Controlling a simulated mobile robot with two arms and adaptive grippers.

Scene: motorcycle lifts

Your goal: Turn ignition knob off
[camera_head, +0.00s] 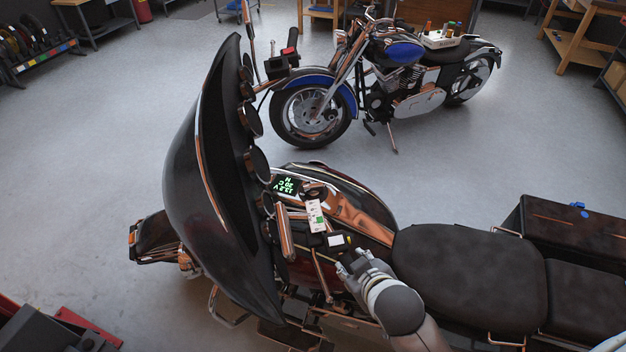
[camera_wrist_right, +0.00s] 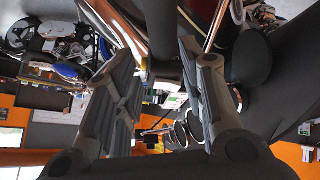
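The near motorcycle (camera_head: 350,213) is black with orange-brown trim and a large dark fairing. A small display with green characters (camera_head: 285,186) sits on its tank console. A dark rounded part (camera_head: 313,189) beside the display may be the ignition knob; its setting is too small to read. My right gripper (camera_head: 346,262) is beside the tank, just in front of the seat and below the console in the picture. In the right wrist view its two fingers (camera_wrist_right: 160,95) are spread with nothing clearly between them. My left gripper is not in view.
A white and green tag (camera_head: 316,216) and a white label (camera_head: 337,241) are near the handlebar grip (camera_head: 285,234). The fairing (camera_head: 212,180) rises on the left; the seat (camera_head: 468,265) lies right. A blue motorcycle (camera_head: 385,75) stands behind, across clear floor.

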